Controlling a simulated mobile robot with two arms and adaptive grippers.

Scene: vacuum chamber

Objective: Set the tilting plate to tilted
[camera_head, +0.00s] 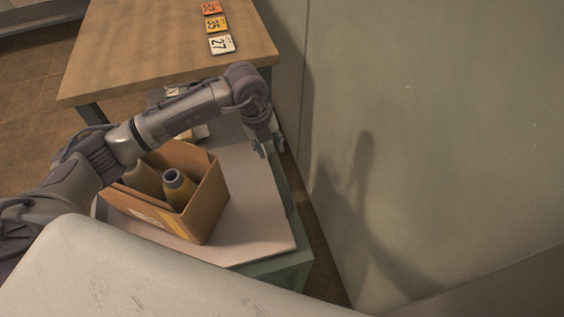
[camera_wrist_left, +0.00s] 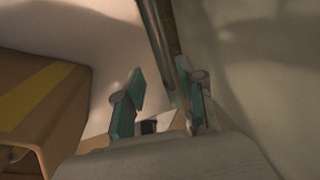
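A pale flat plate (camera_head: 258,205), which seems to be the tilting plate, tops a greenish stand (camera_head: 275,270). A cardboard box (camera_head: 205,205) with bottle-like containers (camera_head: 178,188) is on it. I cannot tell from these views whether the plate is level or tilted. My left gripper (camera_head: 270,148) points down near the plate's far right edge, beyond the box. In the left wrist view its two fingers (camera_wrist_left: 160,85) are apart with nothing visible between them. The plate (camera_wrist_left: 110,35) shows beyond them. My right gripper is not in view.
A wooden table (camera_head: 150,50) with numbered tags (camera_head: 221,44) stands behind. A plain greenish wall (camera_head: 440,130) rises close on the right, with a narrow floor gap beside the stand. The box (camera_wrist_left: 45,100) stands left of the fingers in the wrist view.

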